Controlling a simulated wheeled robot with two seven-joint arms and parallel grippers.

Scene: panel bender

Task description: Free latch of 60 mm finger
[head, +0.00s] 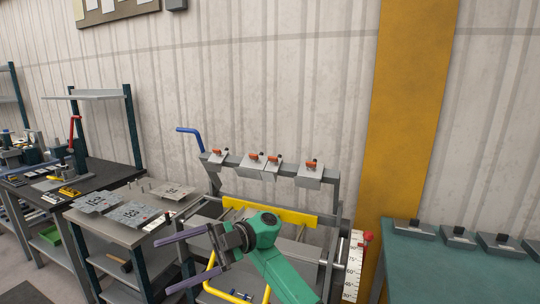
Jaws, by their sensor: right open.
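The panel bender (275,200) stands in the middle of the head view. From left to right I see a finger (215,158), two close together, a finger (252,166) and a narrow finger (273,169), and a wide finger (309,174) at the right. I cannot read which is 60 mm, nor tell the latch positions. My right gripper (160,266) is open and empty, low in front of the bender and pointing left, apart from the fingers. My left gripper is out of view.
A side table (130,236) with numbered metal plates (131,214) stands left of the bender. A dark workbench (110,172) is further left. A green table (440,262) with several grey fingers (458,236) is at right. A blue lever (188,130) and yellow bar (290,216) belong to the bender.

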